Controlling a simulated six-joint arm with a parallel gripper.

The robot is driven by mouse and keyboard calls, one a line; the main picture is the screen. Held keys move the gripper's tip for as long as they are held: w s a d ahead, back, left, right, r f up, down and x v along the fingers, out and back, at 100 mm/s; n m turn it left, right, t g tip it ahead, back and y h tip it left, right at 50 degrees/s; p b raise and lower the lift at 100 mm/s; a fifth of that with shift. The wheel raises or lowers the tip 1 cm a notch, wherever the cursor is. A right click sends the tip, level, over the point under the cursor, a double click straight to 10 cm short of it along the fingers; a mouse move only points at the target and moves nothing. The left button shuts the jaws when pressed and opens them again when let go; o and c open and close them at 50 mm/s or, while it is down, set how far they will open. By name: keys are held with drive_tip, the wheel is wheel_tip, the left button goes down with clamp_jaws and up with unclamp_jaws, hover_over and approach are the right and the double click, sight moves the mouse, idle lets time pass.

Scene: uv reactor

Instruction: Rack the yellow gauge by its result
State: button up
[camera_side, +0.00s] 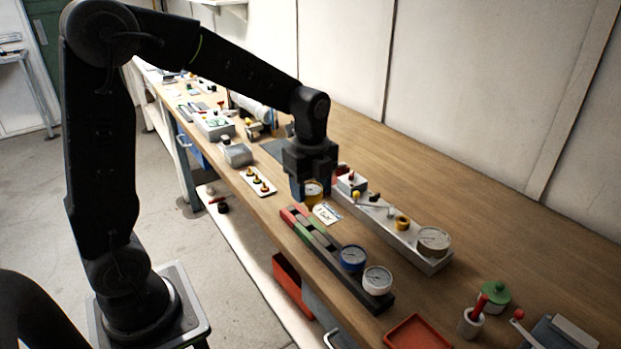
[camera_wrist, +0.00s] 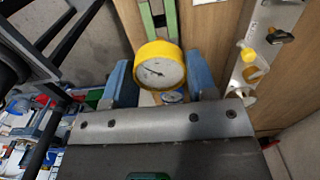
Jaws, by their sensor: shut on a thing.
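The yellow gauge (camera_wrist: 160,68) has a round white dial with a dark needle and sits between the two blue fingers of my gripper (camera_wrist: 162,85). In the side view the gauge (camera_side: 313,190) hangs under my gripper (camera_side: 309,188), above the bench. My gripper is shut on it. A dark rack (camera_side: 330,262) with a red section (camera_side: 294,214) and a green section (camera_side: 308,231) lies along the bench's front edge, just in front of my gripper. A blue gauge (camera_side: 353,258) and a white gauge (camera_side: 377,280) stand at its near right end. The dial's reading is too small to tell.
A grey test fixture (camera_side: 405,236) with a large gauge (camera_side: 433,239) stands behind the rack. A small label card (camera_side: 327,213) lies between them. A red tray (camera_side: 417,333) and a green-lidded pot (camera_side: 494,293) are at the right. The bench behind the fixture is clear.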

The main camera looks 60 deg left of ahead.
sight(311, 211)
drive_tip(key=shift+f, duration=1.7)
drive_tip(key=shift+f, duration=1.6)
drive_tip(key=o, duration=1)
drive_tip(key=shift+c, duration=0.2)
drive_tip(key=shift+r, duration=0.15)
wheel_tip(311, 211, up, 14)
drive_tip(key=shift+f, duration=0.15)
drive_tip(key=s+d+n+t, duration=0.2)
drive_tip(key=s+n, duration=0.6)
drive_tip(key=n, duration=0.1)
drive_tip(key=s+d+r+n+t, duration=0.1)
drive_tip(key=s+d+n+t, duration=0.2)
drive_tip(key=s+n, duration=0.5)
drive_tip(key=shift+d+n+t, duration=0.2)
drive_tip(key=shift+n+t, duration=0.1)
drive_tip(key=shift+n, duration=0.2)
